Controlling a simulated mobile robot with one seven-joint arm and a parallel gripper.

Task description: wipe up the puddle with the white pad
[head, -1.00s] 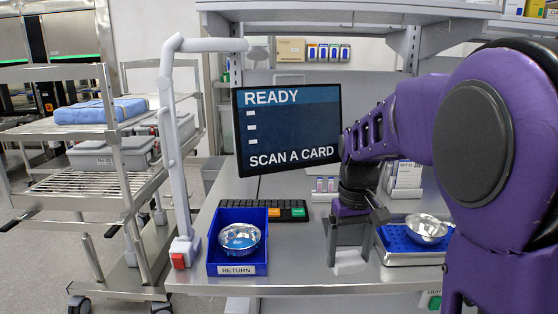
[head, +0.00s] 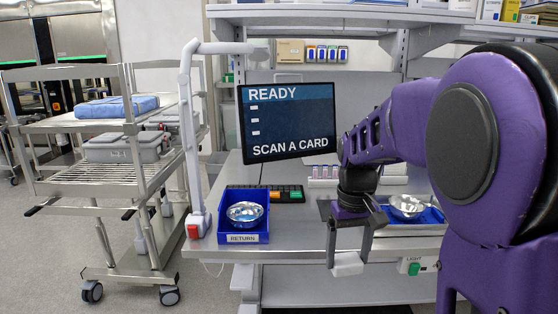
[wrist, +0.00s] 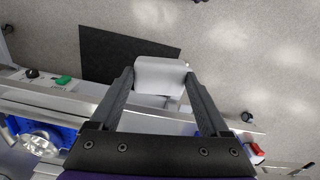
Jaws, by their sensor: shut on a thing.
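The white pad (head: 348,264) is held between the two fingers of my gripper (head: 347,246), which is shut on it. In the head view it hangs in front of the bench's front edge, below the worktop. In the wrist view the white pad (wrist: 160,76) spans the gap between the fingertips, with grey floor and part of a dark mat behind it. I cannot make out a puddle for certain; pale bright patches (wrist: 158,14) on the floor in the wrist view could be wet or only reflected light.
The steel bench (head: 290,236) carries a blue RETURN bin (head: 243,238) with a metal bowl, a keyboard, and a blue tray with another bowl. A dark mat (wrist: 105,55) lies on the floor by the bench. A wheeled cart (head: 125,275) stands at left. Floor between is open.

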